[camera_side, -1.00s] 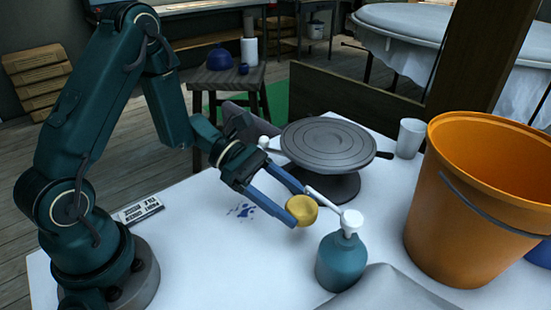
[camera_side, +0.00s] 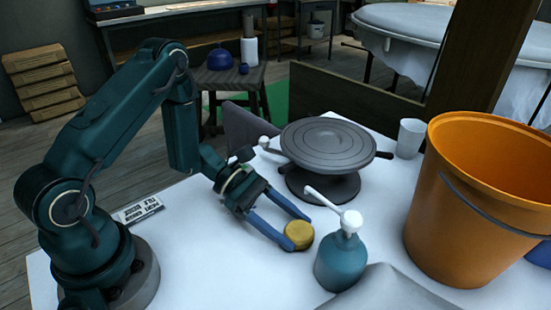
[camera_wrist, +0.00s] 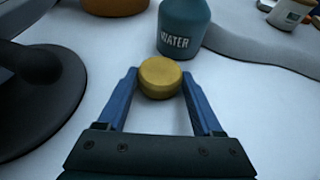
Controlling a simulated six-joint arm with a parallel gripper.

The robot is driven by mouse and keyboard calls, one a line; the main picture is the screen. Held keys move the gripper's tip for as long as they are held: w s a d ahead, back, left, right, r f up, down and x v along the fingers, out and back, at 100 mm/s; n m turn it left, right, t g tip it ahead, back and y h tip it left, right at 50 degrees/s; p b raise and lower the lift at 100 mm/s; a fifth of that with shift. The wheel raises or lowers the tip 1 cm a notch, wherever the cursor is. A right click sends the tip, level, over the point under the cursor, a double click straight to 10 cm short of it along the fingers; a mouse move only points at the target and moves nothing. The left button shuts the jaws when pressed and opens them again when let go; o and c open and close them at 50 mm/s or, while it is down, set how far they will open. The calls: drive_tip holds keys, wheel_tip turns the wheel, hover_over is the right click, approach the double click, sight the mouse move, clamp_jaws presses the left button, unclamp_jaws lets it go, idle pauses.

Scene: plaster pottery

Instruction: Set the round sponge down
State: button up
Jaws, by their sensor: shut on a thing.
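The round sponge (camera_side: 299,235) is a small yellow disc. It sits between the blue fingertips of my gripper (camera_side: 294,232), which is shut on it. In the side view it is low, at or just above the white table top; I cannot tell whether it touches. In the wrist view the sponge (camera_wrist: 160,77) lies between the two fingertips (camera_wrist: 160,80), with its flat top facing up. The blue stain seen on the table earlier is now hidden behind my gripper.
A teal spray bottle (camera_side: 341,262), labelled WATER in the wrist view (camera_wrist: 183,28), stands just beyond the sponge. A grey turntable (camera_side: 328,145) stands behind. An orange bucket (camera_side: 465,220) and white cup (camera_side: 411,138) are at right. The table's front middle (camera_side: 220,270) is clear.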

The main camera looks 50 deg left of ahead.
drive_tip(key=o, duration=1.3)
drive_tip(key=shift+f, duration=0.1)
